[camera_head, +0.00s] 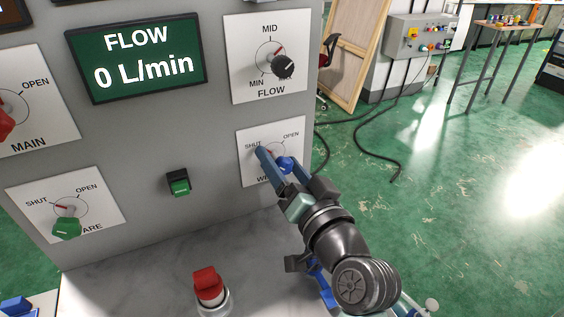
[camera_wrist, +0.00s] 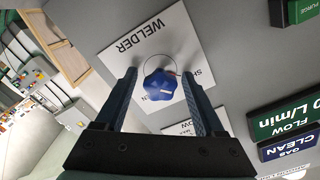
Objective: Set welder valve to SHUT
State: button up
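The welder valve is a blue lobed knob (camera_wrist: 159,84) on a white WELDER plate (camera_wrist: 125,45). In the head view the knob (camera_head: 286,163) is partly covered by my gripper (camera_head: 274,160), and the plate's SHUT and OPEN labels show above it. In the wrist view my gripper (camera_wrist: 160,92) is open, with one finger on each side of the knob and narrow gaps between. A small red pointer mark shows beside the knob on the side of the partly cut-off SHUT label. Its exact angle is hard to tell.
On the same grey panel are the black FLOW knob (camera_head: 283,67), green SPARE knob (camera_head: 67,228), red MAIN knob (camera_head: 4,121) and a green switch (camera_head: 179,184). The display (camera_head: 138,55) reads 0 L/min. A red-capped button (camera_head: 208,285) stands on the ledge below.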

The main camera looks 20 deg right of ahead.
jog(key=s, duration=0.8)
jog(key=s+b, duration=0.1)
jog(key=s, duration=0.4)
jog(key=shift+d, duration=0.25)
jog(key=w+a+r+n+t, duration=0.2)
jog(key=w+a+r, duration=0.15)
jog(key=r, duration=0.55)
jog(key=w+a+r+n+t, duration=0.2)
jog(key=a+r, duration=0.3)
jog(key=r, duration=0.5)
jog(key=s+a+r+n+t, duration=0.1)
jog(key=s+a+r+t, duration=0.25)
jog(key=r, duration=0.45)
jog(key=s+a+r+n+t, duration=0.25)
jog(key=a+r, duration=0.25)
jog(key=r, duration=0.3)
notch_tip(320, 180, up, 14)
jog(key=p, duration=1.5)
jog(key=shift+w+r+m+g+h+p, duration=0.15)
jog(key=shift+r+m+g+h+p, duration=0.15)
jog(key=shift+m+p, duration=0.15)
